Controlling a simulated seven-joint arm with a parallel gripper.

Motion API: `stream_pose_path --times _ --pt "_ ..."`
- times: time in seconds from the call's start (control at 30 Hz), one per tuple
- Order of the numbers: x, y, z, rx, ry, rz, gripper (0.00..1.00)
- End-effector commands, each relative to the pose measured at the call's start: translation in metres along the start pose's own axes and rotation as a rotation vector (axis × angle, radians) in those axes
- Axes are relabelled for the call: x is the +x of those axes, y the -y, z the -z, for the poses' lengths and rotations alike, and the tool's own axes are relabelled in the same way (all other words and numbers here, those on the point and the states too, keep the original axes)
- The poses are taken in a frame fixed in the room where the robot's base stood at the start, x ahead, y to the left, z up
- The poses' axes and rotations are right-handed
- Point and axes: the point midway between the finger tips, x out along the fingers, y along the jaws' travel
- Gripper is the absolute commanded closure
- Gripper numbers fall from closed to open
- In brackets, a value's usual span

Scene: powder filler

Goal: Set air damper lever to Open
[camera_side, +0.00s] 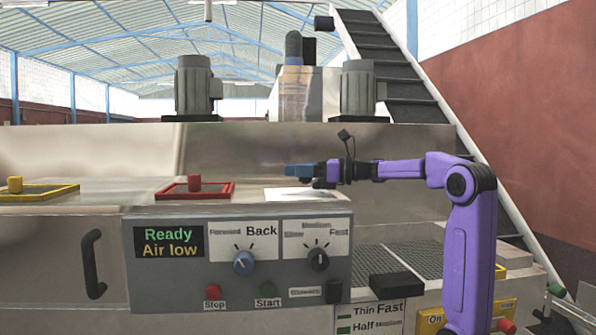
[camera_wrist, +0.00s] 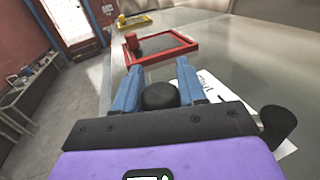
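My gripper (camera_side: 298,170) is level over the machine's top, its blue fingers pointing left above a white label sheet (camera_side: 302,194). In the wrist view the fingers of my gripper (camera_wrist: 158,88) are spread apart. A dark round piece (camera_wrist: 158,96) shows between them; it may be the lever's knob, but I cannot tell whether it touches a finger. The label sheet (camera_wrist: 208,87) lies to the right of the fingers, its print partly hidden. A black rounded stub (camera_wrist: 280,126) shows at the lower right. I cannot make out the damper lever for certain in either view.
A red-framed hatch (camera_side: 218,191) and yellow-framed hatch (camera_side: 40,196) lie to the left. Motors (camera_side: 194,88) stand behind.

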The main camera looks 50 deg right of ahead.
Motion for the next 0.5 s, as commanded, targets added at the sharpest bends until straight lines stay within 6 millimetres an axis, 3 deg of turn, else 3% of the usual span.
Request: stream_pose_path --times 0.27,0.5 --pt "-0.003 0.0 0.0 0.0 -0.001 -0.027 1.0" --pt "-0.016 -0.003 0.001 0.001 -0.001 -0.149 1.0"
